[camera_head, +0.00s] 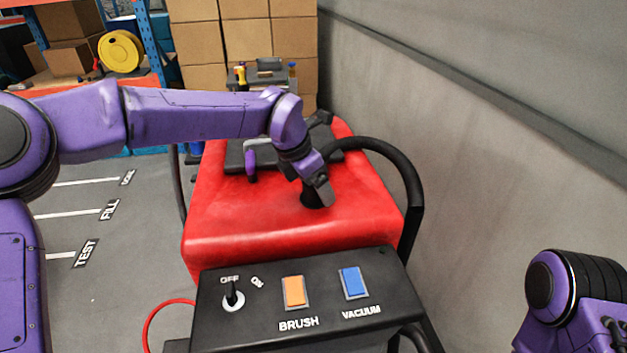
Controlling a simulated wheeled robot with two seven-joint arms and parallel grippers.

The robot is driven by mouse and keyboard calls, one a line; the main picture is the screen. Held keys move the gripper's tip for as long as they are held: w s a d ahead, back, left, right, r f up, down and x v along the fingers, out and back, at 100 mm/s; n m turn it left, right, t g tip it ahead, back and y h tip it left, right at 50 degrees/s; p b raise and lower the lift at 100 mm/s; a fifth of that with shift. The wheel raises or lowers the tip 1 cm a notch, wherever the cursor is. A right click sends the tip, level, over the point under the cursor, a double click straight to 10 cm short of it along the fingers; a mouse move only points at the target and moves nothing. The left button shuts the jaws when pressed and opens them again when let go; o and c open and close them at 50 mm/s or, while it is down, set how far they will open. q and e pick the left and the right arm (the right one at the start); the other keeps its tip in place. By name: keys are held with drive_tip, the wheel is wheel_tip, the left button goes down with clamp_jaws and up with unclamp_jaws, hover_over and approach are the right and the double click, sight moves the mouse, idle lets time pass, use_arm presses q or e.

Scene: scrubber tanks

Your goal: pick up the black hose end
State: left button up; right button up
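A thick black hose (398,160) arches over the right side of the red scrubber tank (240,225). It runs down past the tank's right edge, and its other end passes behind my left wrist. My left gripper (322,192) points down at the tank top, at a dark round part (309,199). I cannot tell whether that part is the hose end or an opening in the tank. The fingers are partly hidden, and it is unclear whether they hold anything. My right arm shows at the lower right, with its gripper out of view.
A black control panel (260,325) with a key switch (233,298), an orange BRUSH switch (295,292) and a blue VACUUM switch (354,282) stands in front of the tank. A grey wall (500,150) is close on the right. Cardboard boxes (245,40) are stacked behind.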

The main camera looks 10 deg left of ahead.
use_arm(q)
drive_tip(key=c, duration=1.2)
drive_tip(key=shift+o, duration=0.2)
drive_tip(key=shift+r, duration=0.2)
wheel_tip(320, 180, up, 2)
drive_tip(key=shift+w+r+b, duration=0.1)
drive_tip(key=shift+r+b, duration=0.1)
drive_tip(key=shift+b, duration=0.15)
drive_tip(key=s+a+r+b, duration=0.2)
drive_tip(key=s+a+r, duration=0.3)
drive_tip(key=s+r, duration=0.8)
drive_tip(key=shift+s+r+b, duration=0.15)
drive_tip(key=shift+s+b, duration=0.05)
drive_tip(key=shift+b, duration=0.15)
drive_tip(key=shift+a, duration=0.1)
